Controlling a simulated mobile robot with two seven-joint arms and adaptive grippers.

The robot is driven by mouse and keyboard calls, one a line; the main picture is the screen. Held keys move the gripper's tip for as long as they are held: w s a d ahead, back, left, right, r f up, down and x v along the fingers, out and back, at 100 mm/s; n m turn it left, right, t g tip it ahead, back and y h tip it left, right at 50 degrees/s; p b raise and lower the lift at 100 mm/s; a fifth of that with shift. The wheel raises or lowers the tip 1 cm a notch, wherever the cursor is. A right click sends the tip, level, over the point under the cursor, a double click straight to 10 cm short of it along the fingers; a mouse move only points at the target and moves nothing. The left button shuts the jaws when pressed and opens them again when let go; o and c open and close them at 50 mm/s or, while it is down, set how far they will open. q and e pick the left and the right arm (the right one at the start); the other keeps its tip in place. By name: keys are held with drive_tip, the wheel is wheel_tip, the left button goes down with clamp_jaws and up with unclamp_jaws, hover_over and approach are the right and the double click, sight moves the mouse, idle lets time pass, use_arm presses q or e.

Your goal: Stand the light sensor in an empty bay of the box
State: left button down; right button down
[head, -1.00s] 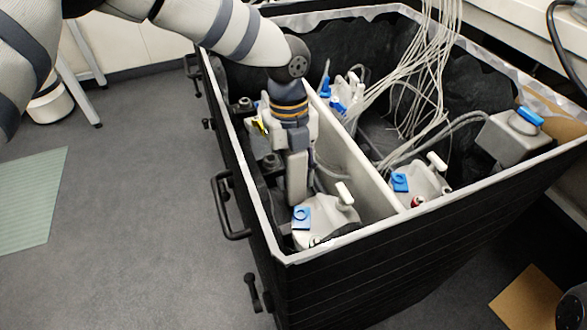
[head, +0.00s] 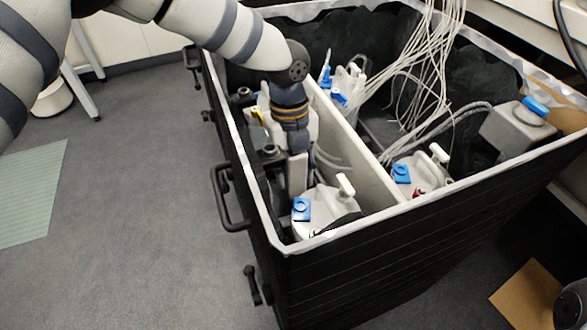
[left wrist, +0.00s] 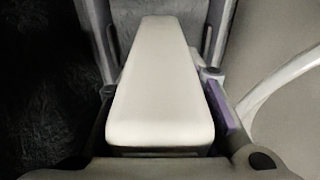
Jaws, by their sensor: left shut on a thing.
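The black box (head: 400,245) has a pale rim and a white divider (head: 365,170) between its left and right sides. My left gripper (head: 296,150) points down inside the left side, beside the divider. It is shut on the light sensor (head: 298,172), a pale upright slab. In the left wrist view the sensor (left wrist: 160,85) fills the middle between the fingers, with a purple strip along its right. The sensor's lower end is hidden in the head view, so I cannot tell whether it touches the floor of its bay.
A white device with a blue tag (head: 302,209) stands close in front of the sensor. Another with a blue tag (head: 401,173) stands right of the divider. A blue-and-white device (head: 345,88) is behind. Loose white cables (head: 425,75) hang into the right side.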

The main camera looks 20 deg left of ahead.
use_arm(q)
drive_tip(key=shift+s+f, duration=0.15)
drive_tip(key=shift+f, duration=0.3)
use_arm(e)
drive_tip(key=shift+s+f, duration=0.1)
use_arm(q)
drive_tip(key=c, duration=1.1)
unclamp_jaws()
drive_tip(key=shift+o, duration=0.2)
drive_tip(key=r, duration=0.8)
drive_tip(key=w+a+r, duration=0.1)
drive_tip(key=r, duration=0.3)
drive_tip(key=shift+w, duration=0.1)
wheel_tip(320, 180, up, 10)
drive_tip(key=p, duration=0.7)
drive_tip(key=shift+f+p, duration=0.25)
drive_tip(key=shift+p, duration=0.15)
use_arm(e)
drive_tip(key=w+r+t, duration=0.1)
drive_tip(key=w+r, duration=0.2)
drive_tip(key=r, duration=0.3)
drive_tip(key=shift+w+r, duration=0.3)
drive_tip(key=shift+r, duration=0.1)
